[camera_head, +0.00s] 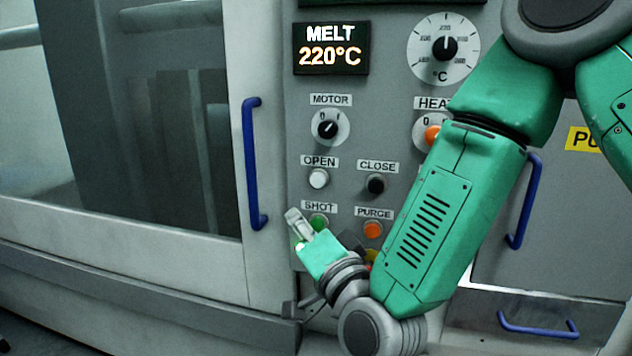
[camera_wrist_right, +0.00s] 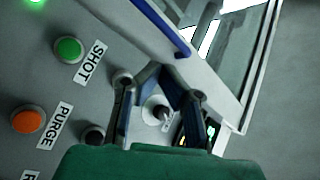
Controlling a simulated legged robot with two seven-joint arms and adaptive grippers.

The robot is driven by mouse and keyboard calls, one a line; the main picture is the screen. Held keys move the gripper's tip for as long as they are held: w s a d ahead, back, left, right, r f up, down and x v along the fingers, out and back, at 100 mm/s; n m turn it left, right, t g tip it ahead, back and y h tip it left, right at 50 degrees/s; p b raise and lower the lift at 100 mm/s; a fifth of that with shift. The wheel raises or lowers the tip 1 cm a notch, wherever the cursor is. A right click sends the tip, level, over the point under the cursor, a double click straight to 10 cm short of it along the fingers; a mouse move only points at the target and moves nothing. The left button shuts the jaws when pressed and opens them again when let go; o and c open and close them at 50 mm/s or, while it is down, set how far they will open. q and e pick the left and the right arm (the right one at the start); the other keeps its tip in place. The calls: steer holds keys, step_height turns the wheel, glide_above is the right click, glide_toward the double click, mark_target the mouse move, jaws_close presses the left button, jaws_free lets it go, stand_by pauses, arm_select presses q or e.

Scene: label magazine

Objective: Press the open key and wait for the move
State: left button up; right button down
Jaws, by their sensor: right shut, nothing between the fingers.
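The open key (camera_head: 319,178) is a white round button under the OPEN label on the grey control panel. My right gripper (camera_head: 297,217) is shut and empty. In the head view its fingers show below and left of the open key, beside the green SHOT button (camera_head: 319,221). The gap to the panel is hard to judge. The wrist view shows the finger tips (camera_wrist_right: 160,68) together. My left gripper is not in view.
The black CLOSE key (camera_head: 375,184) and orange PURGE button (camera_head: 373,229) sit nearby. A blue door handle (camera_head: 254,163) stands out left of the keys. The display (camera_head: 331,48) reads MELT 220°C. My right arm covers part of the panel's right side.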

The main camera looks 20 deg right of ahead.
mark_target(318, 180)
step_height(318, 180, up, 2)
steer(key=shift+m+t, duration=0.3)
steer(key=shift+w, duration=0.1)
steer(key=shift+w+d+p, duration=0.15)
steer(key=shift+w+d, duration=0.7)
steer(key=shift+w, duration=0.35)
steer(key=shift+w+d+p, duration=0.2)
steer(key=shift+w+d, duration=0.6)
steer(key=shift+w, duration=0.35)
steer(key=shift+w+d+p, duration=0.15)
steer(key=shift+w+d, duration=0.7)
steer(key=shift+w, duration=0.35)
steer(key=shift+w, duration=0.1)
steer(key=shift+w+d, duration=0.2)
